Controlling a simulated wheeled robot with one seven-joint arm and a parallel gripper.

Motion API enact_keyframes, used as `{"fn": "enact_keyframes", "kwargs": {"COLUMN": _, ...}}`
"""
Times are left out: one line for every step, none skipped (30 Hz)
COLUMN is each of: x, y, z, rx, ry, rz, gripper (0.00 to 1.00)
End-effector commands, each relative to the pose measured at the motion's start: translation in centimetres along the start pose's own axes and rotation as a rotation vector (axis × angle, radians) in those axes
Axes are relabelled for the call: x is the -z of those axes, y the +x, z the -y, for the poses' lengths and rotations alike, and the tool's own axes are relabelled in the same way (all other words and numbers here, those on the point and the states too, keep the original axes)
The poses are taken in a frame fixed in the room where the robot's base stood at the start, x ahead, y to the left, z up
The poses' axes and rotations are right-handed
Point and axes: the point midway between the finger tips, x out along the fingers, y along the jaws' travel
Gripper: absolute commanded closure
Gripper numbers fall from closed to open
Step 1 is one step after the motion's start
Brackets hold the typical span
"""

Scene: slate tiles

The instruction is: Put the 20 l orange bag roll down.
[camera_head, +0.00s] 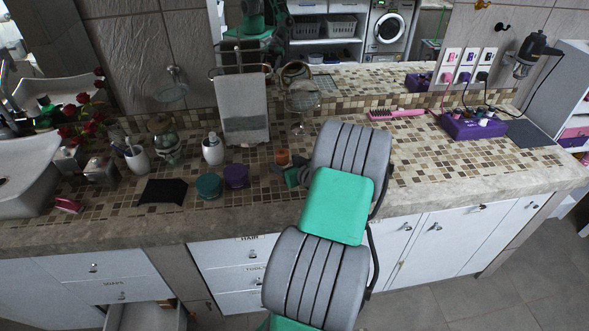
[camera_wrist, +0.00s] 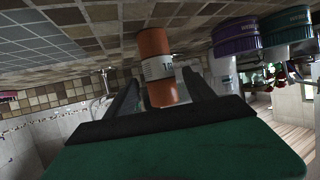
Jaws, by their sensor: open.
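The orange bag roll (camera_wrist: 157,65) has a white label band and appears to stand upright on the tiled counter (camera_wrist: 90,40), which shows at the top of the wrist view. My gripper (camera_wrist: 162,77) is open, with one finger on each side of the roll. The roll's lower part in the picture is between the fingers; I cannot tell whether either finger touches it. In the head view the orange roll (camera_head: 283,157) shows small behind my gripper (camera_head: 287,170), partly hidden by it and my arm.
Teal (camera_head: 208,185) and purple (camera_head: 236,176) tubs stand left of the roll. A round mirror (camera_head: 302,98) stands behind it, and a hanging towel (camera_head: 242,108) is behind left. A pink brush (camera_head: 397,114) lies right. Counter right of my arm is mostly clear.

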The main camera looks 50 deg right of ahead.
Motion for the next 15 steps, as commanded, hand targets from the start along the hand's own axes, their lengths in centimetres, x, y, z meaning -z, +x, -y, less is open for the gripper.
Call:
{"fn": "enact_keyframes", "kwargs": {"x": -0.2, "y": -1.4, "z": -0.3, "rx": -0.007, "ry": 0.001, "rz": -0.001, "gripper": 0.37}}
{"fn": "enact_keyframes", "kwargs": {"x": -0.2, "y": -2.2, "z": -0.3, "rx": -0.007, "ry": 0.001, "rz": -0.002, "gripper": 0.37}}
{"fn": "enact_keyframes", "kwargs": {"x": -0.3, "y": -3.3, "z": -0.2, "rx": -0.007, "ry": 0.000, "rz": -0.001, "gripper": 0.37}}
{"fn": "enact_keyframes", "kwargs": {"x": -0.3, "y": -4.1, "z": -0.2, "rx": -0.007, "ry": 0.002, "rz": -0.002, "gripper": 0.37}}
{"fn": "enact_keyframes", "kwargs": {"x": -0.3, "y": -4.9, "z": -0.2, "rx": -0.007, "ry": 0.001, "rz": -0.001, "gripper": 0.37}}
{"fn": "enact_keyframes", "kwargs": {"x": -0.3, "y": -5.8, "z": -0.2, "rx": -0.007, "ry": 0.000, "rz": -0.001, "gripper": 0.37}}
{"fn": "enact_keyframes", "kwargs": {"x": -0.3, "y": -6.5, "z": -0.1, "rx": -0.005, "ry": 0.001, "rz": -0.001, "gripper": 0.37}}
{"fn": "enact_keyframes", "kwargs": {"x": -0.2, "y": -7.1, "z": -0.2, "rx": -0.006, "ry": 0.001, "rz": -0.002, "gripper": 0.37}}
{"fn": "enact_keyframes", "kwargs": {"x": -0.2, "y": -7.8, "z": -0.2, "rx": -0.005, "ry": 0.001, "rz": 0.000, "gripper": 0.37}}
{"fn": "enact_keyframes", "kwargs": {"x": -0.2, "y": -8.2, "z": -0.1, "rx": -0.004, "ry": 0.000, "rz": -0.001, "gripper": 0.37}}
{"fn": "enact_keyframes", "kwargs": {"x": -0.2, "y": -8.6, "z": -0.1, "rx": -0.004, "ry": 0.001, "rz": -0.001, "gripper": 0.37}}
{"fn": "enact_keyframes", "kwargs": {"x": -0.2, "y": -8.9, "z": -0.1, "rx": -0.002, "ry": 0.000, "rz": 0.000, "gripper": 0.37}}
{"fn": "enact_keyframes", "kwargs": {"x": -0.1, "y": -9.1, "z": 0.0, "rx": -0.001, "ry": 0.000, "rz": 0.000, "gripper": 0.37}}
{"fn": "enact_keyframes", "kwargs": {"x": -0.1, "y": -9.2, "z": 0.0, "rx": -0.001, "ry": 0.000, "rz": 0.000, "gripper": 0.37}}
{"fn": "enact_keyframes", "kwargs": {"x": -0.1, "y": -9.3, "z": 0.1, "rx": 0.001, "ry": 0.000, "rz": 0.001, "gripper": 0.37}}
